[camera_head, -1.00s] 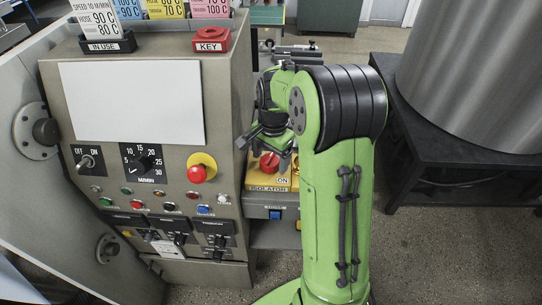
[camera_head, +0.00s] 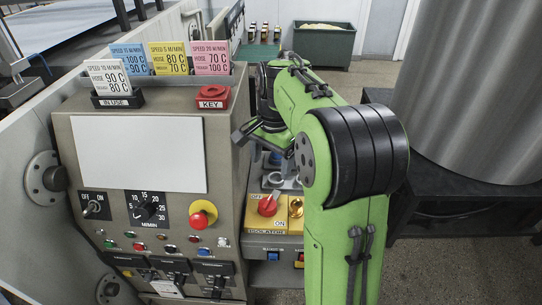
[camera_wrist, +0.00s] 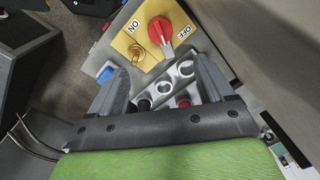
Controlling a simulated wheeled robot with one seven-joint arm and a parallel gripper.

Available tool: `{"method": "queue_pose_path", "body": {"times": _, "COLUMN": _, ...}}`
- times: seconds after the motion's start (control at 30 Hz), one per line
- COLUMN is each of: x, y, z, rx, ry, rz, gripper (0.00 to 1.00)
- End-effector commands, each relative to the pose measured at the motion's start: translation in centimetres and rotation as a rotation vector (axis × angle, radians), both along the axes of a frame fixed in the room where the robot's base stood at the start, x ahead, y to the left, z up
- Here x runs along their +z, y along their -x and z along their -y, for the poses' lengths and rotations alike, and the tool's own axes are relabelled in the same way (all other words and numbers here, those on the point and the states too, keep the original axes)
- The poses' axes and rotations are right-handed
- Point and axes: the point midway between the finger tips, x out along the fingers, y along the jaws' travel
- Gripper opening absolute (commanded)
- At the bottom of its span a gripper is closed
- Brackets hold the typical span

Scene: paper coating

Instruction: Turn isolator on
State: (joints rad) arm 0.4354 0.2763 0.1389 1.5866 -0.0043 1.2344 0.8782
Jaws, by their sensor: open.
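The isolator is a red rotary knob (camera_head: 267,205) on a yellow plate (camera_head: 262,225) marked OFF and ON, right of the control cabinet. In the wrist view the red knob (camera_wrist: 159,30) is beyond the fingertips, with its white pointer between the two labels, nearer OFF. A brass part (camera_head: 296,207) sits beside the knob; it also shows in the wrist view (camera_wrist: 137,52). My gripper (camera_wrist: 163,77) is open and empty, with its fingers apart from the knob. In the head view my gripper (camera_head: 262,134) is above and behind the isolator, partly hidden by my arm.
The cabinet (camera_head: 130,215) stands close on the left, with a red emergency button (camera_head: 199,220) on yellow. A red KEY holder (camera_head: 213,98) sits on top. A dark table (camera_head: 440,205) bearing a metal cylinder (camera_head: 465,90) is at right.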

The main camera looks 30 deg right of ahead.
Motion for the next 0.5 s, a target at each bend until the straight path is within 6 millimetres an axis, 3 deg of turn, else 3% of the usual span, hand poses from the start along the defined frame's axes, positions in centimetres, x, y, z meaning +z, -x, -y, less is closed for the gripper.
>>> {"method": "queue_pose_path", "body": {"times": 0.2, "x": -0.1, "y": -0.2, "z": -0.1, "rx": 0.021, "ry": 0.003, "rz": -0.005, "gripper": 0.81}}
{"method": "queue_pose_path", "body": {"times": 0.4, "x": 0.1, "y": -1.8, "z": -1.2, "rx": 0.328, "ry": 0.058, "rz": -0.085, "gripper": 0.81}}
{"method": "queue_pose_path", "body": {"times": 0.5, "x": -0.4, "y": -1.9, "z": -1.3, "rx": 0.393, "ry": 0.069, "rz": -0.103, "gripper": 0.81}}
